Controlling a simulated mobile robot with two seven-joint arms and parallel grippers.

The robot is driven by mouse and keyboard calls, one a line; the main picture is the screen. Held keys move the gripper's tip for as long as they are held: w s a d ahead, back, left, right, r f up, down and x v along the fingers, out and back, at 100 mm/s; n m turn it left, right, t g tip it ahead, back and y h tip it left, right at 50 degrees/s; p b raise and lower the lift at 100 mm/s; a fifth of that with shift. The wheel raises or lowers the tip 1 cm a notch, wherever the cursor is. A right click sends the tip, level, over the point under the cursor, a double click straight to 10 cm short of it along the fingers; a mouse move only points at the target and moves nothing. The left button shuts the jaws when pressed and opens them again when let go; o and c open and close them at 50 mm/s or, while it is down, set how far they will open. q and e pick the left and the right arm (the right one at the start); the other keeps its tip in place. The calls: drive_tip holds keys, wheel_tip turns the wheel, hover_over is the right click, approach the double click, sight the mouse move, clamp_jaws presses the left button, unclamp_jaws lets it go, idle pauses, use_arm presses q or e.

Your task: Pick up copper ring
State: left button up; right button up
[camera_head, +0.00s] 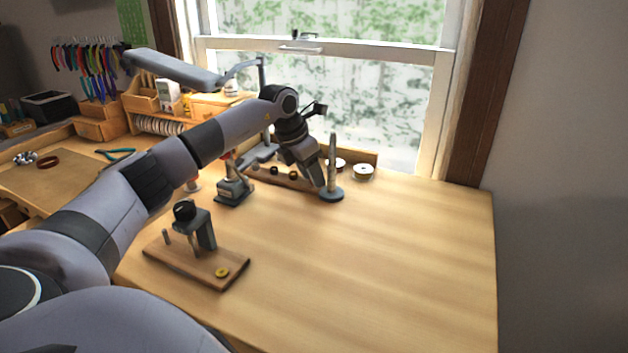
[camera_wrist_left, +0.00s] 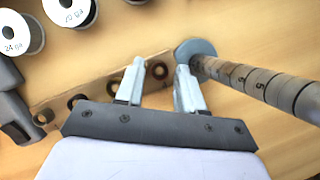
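A wooden strip (camera_wrist_left: 95,78) with a row of several dark round spots runs under my left gripper (camera_wrist_left: 160,68) in the left wrist view. The two metal fingers are apart and empty. A brownish ring-like spot (camera_wrist_left: 158,71), possibly the copper ring, shows between the fingertips. I cannot tell whether it is a loose ring or a hole, nor how far below the fingers it lies. In the head view, my left gripper (camera_head: 318,182) points down over the strip's right end, beside the mandrel. The strip (camera_head: 290,182) is partly hidden by the arm. My right gripper is not in view.
The upright ring mandrel (camera_head: 332,165), also in the wrist view (camera_wrist_left: 262,82), stands close to the right finger. Wire spools (camera_head: 363,172) stand behind. A wooden stand (camera_head: 195,262) is nearer. The bench (camera_head: 400,255) is clear at right.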

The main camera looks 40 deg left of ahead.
use_arm(q)
clamp_jaws()
drive_tip(key=shift+r, duration=0.15)
